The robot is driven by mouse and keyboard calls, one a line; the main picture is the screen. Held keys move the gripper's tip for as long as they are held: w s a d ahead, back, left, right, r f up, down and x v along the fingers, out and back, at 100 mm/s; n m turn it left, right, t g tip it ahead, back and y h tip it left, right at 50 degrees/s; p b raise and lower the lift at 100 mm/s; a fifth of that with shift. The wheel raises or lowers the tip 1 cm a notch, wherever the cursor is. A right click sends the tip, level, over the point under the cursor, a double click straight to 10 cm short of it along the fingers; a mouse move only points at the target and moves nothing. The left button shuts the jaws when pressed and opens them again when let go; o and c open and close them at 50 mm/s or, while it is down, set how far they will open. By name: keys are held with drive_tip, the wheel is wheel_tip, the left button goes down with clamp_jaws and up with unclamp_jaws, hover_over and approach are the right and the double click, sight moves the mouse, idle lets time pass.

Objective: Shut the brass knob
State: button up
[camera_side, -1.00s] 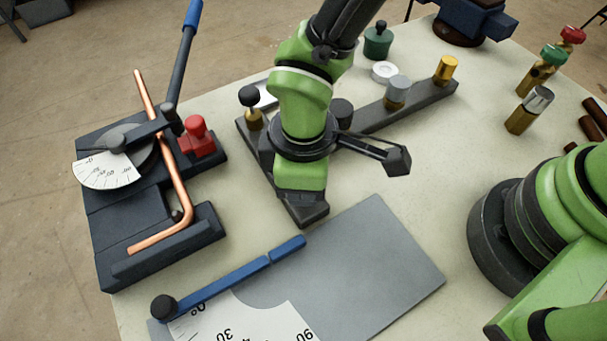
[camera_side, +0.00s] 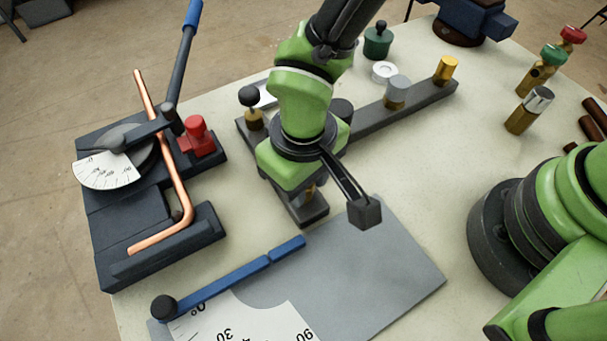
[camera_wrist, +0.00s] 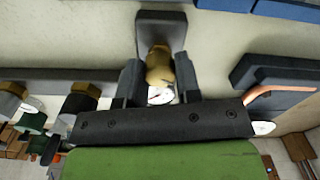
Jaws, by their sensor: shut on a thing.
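My gripper (camera_wrist: 158,80) is shut on a brass knob (camera_wrist: 160,66), with one dark finger on each side of it in the wrist view. A small white round face (camera_wrist: 161,95) shows at the knob's near end, between the fingers. The knob sits at the front arm of a dark bar-shaped mount (camera_side: 312,213). In the side view my gripper points down over this arm, and its green housing hides most of the knob. Only a small brass patch (camera_side: 309,192) shows below the housing.
A bending tool with a copper pipe (camera_side: 176,172) stands to the left. A grey plate with a blue arm (camera_side: 235,282) lies in front.

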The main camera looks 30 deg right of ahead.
drive_tip(key=m, duration=0.6)
drive_tip(key=shift+m, duration=0.3)
drive_tip(key=m, duration=0.5)
idle(0.4)
drive_tip(key=o, duration=0.9)
wheel_tip(320, 180, up, 10)
